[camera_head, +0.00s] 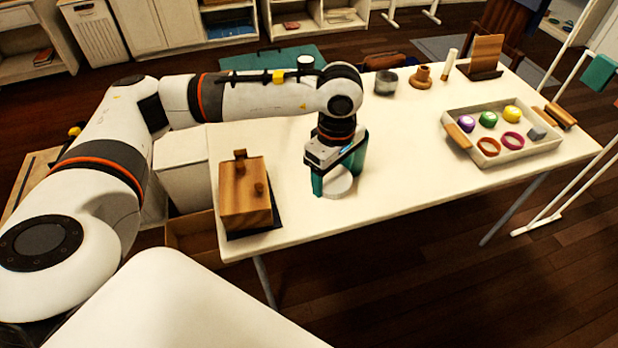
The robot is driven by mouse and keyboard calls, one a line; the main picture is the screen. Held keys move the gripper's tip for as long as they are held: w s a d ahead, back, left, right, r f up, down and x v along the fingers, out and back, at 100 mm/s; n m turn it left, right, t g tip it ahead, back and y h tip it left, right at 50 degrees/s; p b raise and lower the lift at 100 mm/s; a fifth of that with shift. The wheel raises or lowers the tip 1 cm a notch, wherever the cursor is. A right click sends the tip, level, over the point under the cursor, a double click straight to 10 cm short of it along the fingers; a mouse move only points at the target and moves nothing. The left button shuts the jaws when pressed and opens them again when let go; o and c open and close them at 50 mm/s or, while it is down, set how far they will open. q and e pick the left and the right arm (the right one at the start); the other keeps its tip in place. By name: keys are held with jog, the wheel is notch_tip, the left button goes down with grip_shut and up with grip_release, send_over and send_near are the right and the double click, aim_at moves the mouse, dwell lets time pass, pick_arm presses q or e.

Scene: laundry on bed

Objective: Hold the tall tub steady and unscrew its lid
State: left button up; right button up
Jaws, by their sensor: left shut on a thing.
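A round white thing (341,186), which looks like the tub, is on the white table, left of its middle. My left gripper (338,172) points down over it from above. Its teal fingers are shut on it, one on each side. The gripper hides much of it, so its height and the line between lid and body cannot be made out. My right gripper is not in view.
A wooden box (245,193) on a dark base stands left of the gripper. A tray (488,157) with several coloured items is at the right. A grey jar (386,83) and a wooden piece (421,79) stand at the back. The front middle of the table (400,185) is clear.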

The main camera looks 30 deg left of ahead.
pick_arm(q)
jog(key=w+a+n, duration=0.4)
jog(key=w+n, duration=0.1)
jog(key=n, duration=2.9)
send_over(303, 179)
notch_tip(303, 179, down, 4)
jog(key=shift+n, duration=0.4)
notch_tip(303, 179, down, 6)
jog(key=shift+w+r+p, duration=0.1)
jog(key=shift+r+p, duration=0.1)
jog(key=shift+p, duration=0.1)
jog(key=shift+f, duration=2)
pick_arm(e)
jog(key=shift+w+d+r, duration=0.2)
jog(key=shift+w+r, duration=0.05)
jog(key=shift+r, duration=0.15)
pick_arm(q)
jog(key=shift+f, duration=0.1)
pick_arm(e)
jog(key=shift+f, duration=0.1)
pick_arm(q)
jog(key=o, duration=1.1)
jog(key=shift+c, duration=0.2)
